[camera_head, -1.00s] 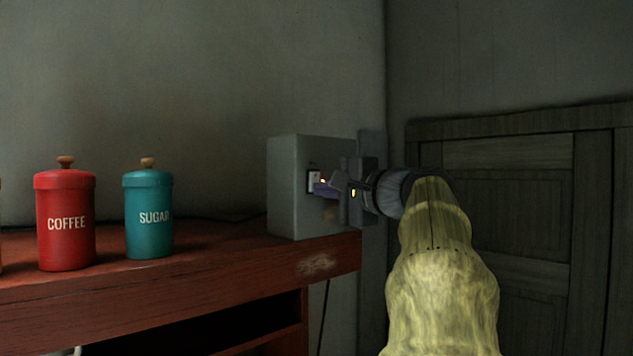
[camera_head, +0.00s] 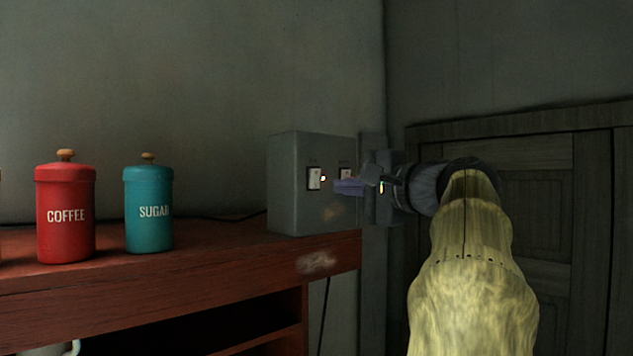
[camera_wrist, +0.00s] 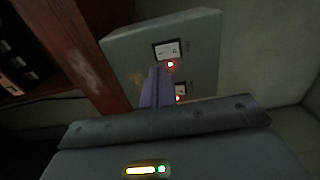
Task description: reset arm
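My gripper (camera_head: 349,186) is in front of the right part of a grey switch box (camera_head: 285,190) in the head view. A small gap seems to lie between its fingertips and the box. In the wrist view the fingers of my gripper (camera_wrist: 157,88) point at the box (camera_wrist: 130,55) and look close together, with nothing seen between them. The box has two white rocker switches, a left one (camera_head: 314,179) and a right one (camera_head: 345,173) partly behind my gripper. A small orange light glows beside each switch in the wrist view.
The box stands at the right end of a red-brown wooden shelf (camera_head: 200,262). A red COFFEE canister (camera_head: 66,215) and a teal SUGAR canister (camera_head: 149,210) stand to its left. A dark panelled door (camera_head: 530,200) is at the right. A white cup (camera_head: 62,348) shows below the shelf.

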